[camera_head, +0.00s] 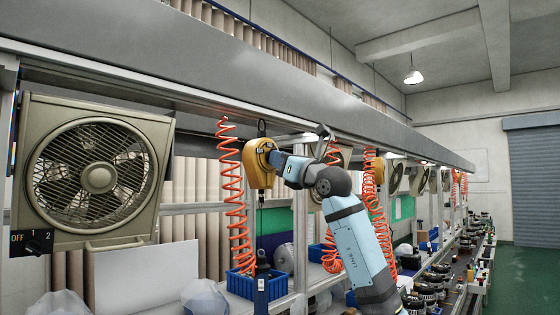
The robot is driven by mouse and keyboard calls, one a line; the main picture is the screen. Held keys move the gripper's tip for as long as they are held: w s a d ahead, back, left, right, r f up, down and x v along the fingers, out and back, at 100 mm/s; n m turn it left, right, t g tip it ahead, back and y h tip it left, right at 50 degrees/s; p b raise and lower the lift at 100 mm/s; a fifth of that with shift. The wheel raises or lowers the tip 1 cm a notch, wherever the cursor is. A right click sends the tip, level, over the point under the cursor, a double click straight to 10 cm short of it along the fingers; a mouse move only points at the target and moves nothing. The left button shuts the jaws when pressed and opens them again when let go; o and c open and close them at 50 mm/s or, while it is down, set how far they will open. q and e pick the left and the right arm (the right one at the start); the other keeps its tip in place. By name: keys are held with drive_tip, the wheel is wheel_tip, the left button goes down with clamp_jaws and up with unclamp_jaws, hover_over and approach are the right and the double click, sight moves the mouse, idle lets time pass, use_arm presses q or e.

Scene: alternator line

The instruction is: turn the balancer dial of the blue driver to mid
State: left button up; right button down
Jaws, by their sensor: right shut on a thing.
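A yellow balancer (257,176) hangs from a hook below the grey overhead beam. A cable runs down from it to the blue driver (262,287), which hangs upright at the lower middle, in front of a blue bin. My right arm reaches up from the lower right, and my right gripper (272,157) is against the balancer's right face, shut on its dial. The dial is hidden behind the gripper, so its setting cannot be read. My left gripper is not in view.
A coiled orange hose (236,215) hangs just left of the balancer. A large fan (95,172) with a knob is at the left. Blue bins (240,284) stand on the bench below. More hoses and a line of alternators (432,285) run back at the right.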

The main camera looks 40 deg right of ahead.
drive_tip(key=c, duration=1.2)
unclamp_jaws()
use_arm(q)
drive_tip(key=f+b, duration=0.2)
drive_tip(key=b, duration=0.1)
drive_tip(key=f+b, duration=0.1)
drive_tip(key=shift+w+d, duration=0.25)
use_arm(e)
drive_tip(key=v, duration=1.3)
drive_tip(key=shift+s, duration=0.4)
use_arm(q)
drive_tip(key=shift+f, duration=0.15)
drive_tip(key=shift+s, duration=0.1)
